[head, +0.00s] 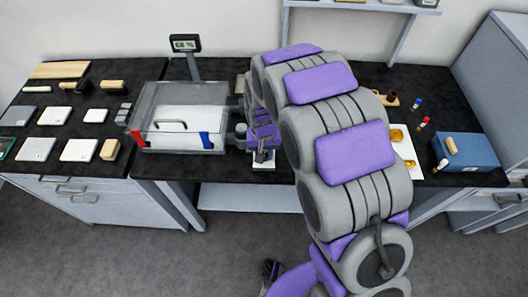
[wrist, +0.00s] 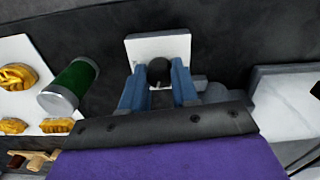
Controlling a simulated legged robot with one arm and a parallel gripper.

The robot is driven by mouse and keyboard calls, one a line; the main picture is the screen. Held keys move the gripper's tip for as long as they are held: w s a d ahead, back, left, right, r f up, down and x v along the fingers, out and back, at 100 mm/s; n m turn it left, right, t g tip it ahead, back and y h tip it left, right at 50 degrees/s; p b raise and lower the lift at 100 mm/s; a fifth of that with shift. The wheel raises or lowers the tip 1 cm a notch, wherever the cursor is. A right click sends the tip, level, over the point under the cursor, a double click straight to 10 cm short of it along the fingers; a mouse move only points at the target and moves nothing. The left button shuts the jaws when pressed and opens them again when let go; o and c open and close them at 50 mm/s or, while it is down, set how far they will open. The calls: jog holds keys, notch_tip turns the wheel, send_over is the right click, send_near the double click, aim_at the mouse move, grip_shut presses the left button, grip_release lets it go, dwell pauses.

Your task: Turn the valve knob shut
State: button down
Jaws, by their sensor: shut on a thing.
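The valve knob (wrist: 158,70) is a dark round knob in the wrist view, in front of a white base plate (wrist: 160,46). My gripper (wrist: 158,76) has its two blue fingers on either side of the knob and is shut on it. In the head view my gripper (head: 263,152) is low at the bench's front edge, just right of a clear box, above the white base plate (head: 263,164). My purple and grey arm comes in from the right, and the knob cannot be made out there. The knob's turn angle cannot be told.
The clear box (head: 180,103) with red and blue clamps stands close left of my gripper. A green cylinder (wrist: 68,84) and a white board with gilt pieces (wrist: 14,99) lie left in the wrist view. A blue box (head: 466,150) stands at the right.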

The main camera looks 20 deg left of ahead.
dwell(0.3)
jog(key=c, duration=0.8)
grip_release()
jog(key=shift+w+a, duration=0.1)
jog(key=shift+a, duration=0.05)
jog(key=shift+c, duration=0.2)
notch_tip(320, 180, up, 17)
jog(key=p, duration=0.3)
jog(key=shift+a+r, duration=0.1)
